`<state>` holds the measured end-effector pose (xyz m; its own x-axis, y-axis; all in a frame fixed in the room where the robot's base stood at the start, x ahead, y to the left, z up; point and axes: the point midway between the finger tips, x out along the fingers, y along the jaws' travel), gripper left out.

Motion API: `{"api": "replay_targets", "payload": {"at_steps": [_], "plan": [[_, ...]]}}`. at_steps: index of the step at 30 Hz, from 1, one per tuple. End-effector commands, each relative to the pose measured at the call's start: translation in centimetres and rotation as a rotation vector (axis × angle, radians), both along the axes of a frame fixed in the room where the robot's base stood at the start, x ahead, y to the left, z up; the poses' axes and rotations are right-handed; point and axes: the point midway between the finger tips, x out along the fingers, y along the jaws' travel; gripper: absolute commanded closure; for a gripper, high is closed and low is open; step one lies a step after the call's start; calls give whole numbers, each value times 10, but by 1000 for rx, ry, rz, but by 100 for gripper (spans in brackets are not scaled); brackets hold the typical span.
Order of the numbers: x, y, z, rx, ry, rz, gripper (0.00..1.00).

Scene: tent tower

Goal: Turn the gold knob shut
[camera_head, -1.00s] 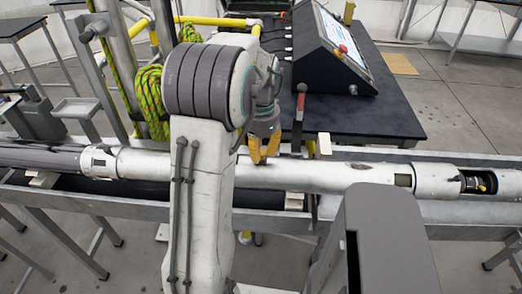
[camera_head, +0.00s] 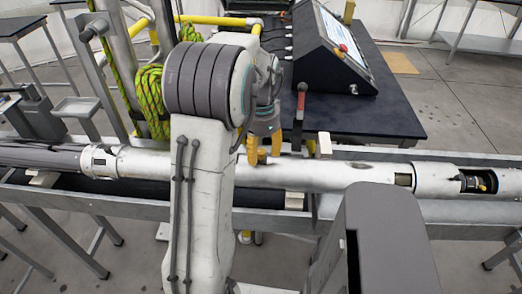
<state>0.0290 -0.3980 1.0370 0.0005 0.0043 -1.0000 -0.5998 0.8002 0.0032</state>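My gripper (camera_head: 264,147) points down over the white tube (camera_head: 320,176), a little left of the picture's middle. Its two yellow fingers stand apart and look open. A small gold piece, which looks like the gold knob (camera_head: 262,157), shows low between the fingertips, at the top of the tube. Whether the fingers touch it I cannot tell. How far the knob is turned cannot be seen at this size.
The tube lies along a grey metal trough (camera_head: 130,201). A red-handled lever (camera_head: 300,103) stands behind the tube, right of my gripper. A dark table (camera_head: 380,120) with a control console (camera_head: 335,55) is behind. A green-yellow rope (camera_head: 150,95) hangs left of my arm.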

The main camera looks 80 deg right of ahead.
Motion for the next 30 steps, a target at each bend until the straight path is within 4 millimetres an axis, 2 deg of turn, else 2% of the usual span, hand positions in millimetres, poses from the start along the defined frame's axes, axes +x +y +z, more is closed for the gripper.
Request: {"api": "replay_targets", "payload": {"at_steps": [11, 14, 24, 30], "plan": [[0, -1, 7, -5, 0, 1, 50], [0, -2, 18, -8, 0, 1, 50], [0, -2, 76, -8, 0, 0, 50], [0, -2, 102, -6, 1, 0, 50]]}}
